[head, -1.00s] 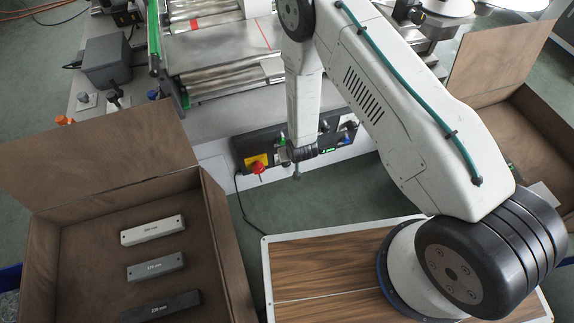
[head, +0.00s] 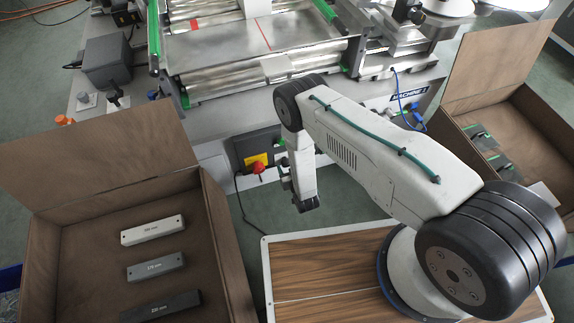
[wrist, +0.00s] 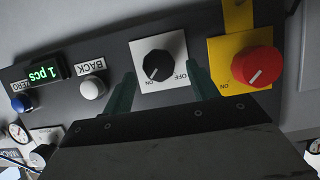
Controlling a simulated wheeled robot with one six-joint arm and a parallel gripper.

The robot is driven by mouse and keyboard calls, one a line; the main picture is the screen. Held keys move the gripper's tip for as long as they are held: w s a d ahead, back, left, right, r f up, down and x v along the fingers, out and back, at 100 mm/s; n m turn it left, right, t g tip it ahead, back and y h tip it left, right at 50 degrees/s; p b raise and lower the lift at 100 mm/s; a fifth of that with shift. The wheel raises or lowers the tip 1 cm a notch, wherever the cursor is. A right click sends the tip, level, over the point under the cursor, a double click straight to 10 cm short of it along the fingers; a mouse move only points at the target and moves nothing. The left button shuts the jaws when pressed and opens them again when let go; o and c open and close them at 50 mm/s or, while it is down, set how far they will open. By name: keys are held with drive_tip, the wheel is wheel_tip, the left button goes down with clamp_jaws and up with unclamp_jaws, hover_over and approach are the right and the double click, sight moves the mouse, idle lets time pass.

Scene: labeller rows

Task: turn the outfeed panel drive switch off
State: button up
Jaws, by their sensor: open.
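The black control panel (wrist: 112,55) fills much of the wrist view, its labels upside down. A black rotary switch (wrist: 158,64) sits on a white plate marked ON and OFF; its white pointer line lies toward the ON side. My gripper (wrist: 163,80) is open, one green finger to each side of this switch and nearer the camera; I cannot tell whether they touch it. A red rotary knob (wrist: 257,67) on a yellow plate is to the right. In the head view the panel (head: 246,147) is partly hidden by my arm, and the red knob (head: 258,168) shows.
A white BACK button (wrist: 93,88), a blue ZERO button (wrist: 21,103) and a lit green display (wrist: 46,72) lie left of the switch. Open brown boxes stand at left (head: 215,235) and right (head: 490,90).

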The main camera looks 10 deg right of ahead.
drive_tip(key=shift+x, duration=1)
drive_tip(key=c, duration=1)
drive_tip(key=n, duration=0.1)
drive_tip(key=n+h, duration=0.1)
drive_tip(key=shift+a+n+h, duration=0.2)
drive_tip(key=shift+n+h, duration=0.1)
drive_tip(key=n+h, duration=0.1)
drive_tip(key=n, duration=0.1)
drive_tip(key=n+t+h, duration=0.1)
drive_tip(key=shift+s+a+f+n+t, duration=0.1)
drive_tip(key=shift+a+f+n+t, duration=0.1)
drive_tip(key=shift+n+t, duration=0.15)
drive_tip(key=n+h, duration=0.1)
drive_tip(key=n, duration=0.1)
drive_tip(key=n+t, duration=0.1)
drive_tip(key=n, duration=0.1)
drive_tip(key=shift+f+h, duration=0.2)
drive_tip(key=shift+h, duration=0.2)
drive_tip(key=shift+a+f+n+t+h, duration=0.1)
drive_tip(key=shift+n+t+h, duration=0.4)
drive_tip(key=shift+n, duration=1.05)
drive_tip(key=shift+t, duration=0.25)
